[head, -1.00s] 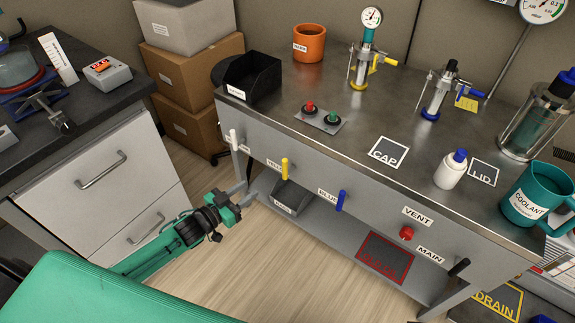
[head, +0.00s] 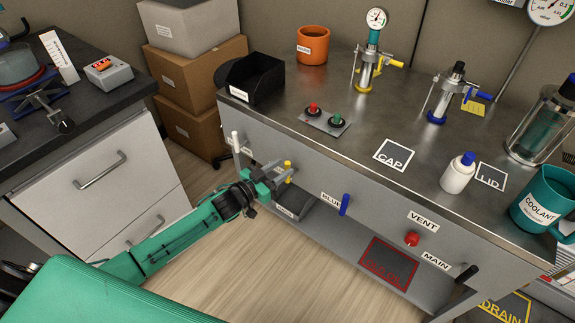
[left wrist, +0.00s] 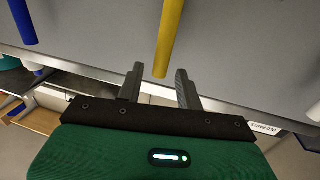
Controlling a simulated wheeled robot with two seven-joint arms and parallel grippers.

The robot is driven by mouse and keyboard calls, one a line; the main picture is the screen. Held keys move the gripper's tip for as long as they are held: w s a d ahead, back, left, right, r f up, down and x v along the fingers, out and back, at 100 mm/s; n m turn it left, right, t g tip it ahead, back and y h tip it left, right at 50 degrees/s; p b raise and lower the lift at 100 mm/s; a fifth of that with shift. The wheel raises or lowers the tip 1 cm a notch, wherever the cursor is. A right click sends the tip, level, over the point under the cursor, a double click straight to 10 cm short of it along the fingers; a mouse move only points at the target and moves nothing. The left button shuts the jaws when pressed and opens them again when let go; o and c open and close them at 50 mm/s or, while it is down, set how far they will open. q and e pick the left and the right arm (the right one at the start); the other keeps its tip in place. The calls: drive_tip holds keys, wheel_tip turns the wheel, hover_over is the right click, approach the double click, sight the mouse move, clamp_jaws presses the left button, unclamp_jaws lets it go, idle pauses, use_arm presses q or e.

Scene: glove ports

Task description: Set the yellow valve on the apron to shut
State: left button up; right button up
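The yellow valve handle (head: 288,165) hangs downward on the grey front apron of the bench; its label is mostly hidden behind my gripper. My left gripper (head: 282,171) is at this handle in the head view. In the left wrist view the yellow handle (left wrist: 170,38) points down toward the gap between the two fingers of my left gripper (left wrist: 159,75). The fingers are apart, with visible space on both sides of the handle's end. My right gripper is in neither current view.
A white handle (head: 236,142) is to the left on the apron, a blue handle (head: 345,205) to the right. Further right are a red knob (head: 412,239) and a black handle (head: 467,273). A dark bin (head: 293,211) sits below the yellow handle.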

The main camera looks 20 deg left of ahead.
sight(287, 165)
use_arm(q)
drive_tip(key=shift+x, duration=1.55)
clamp_jaws()
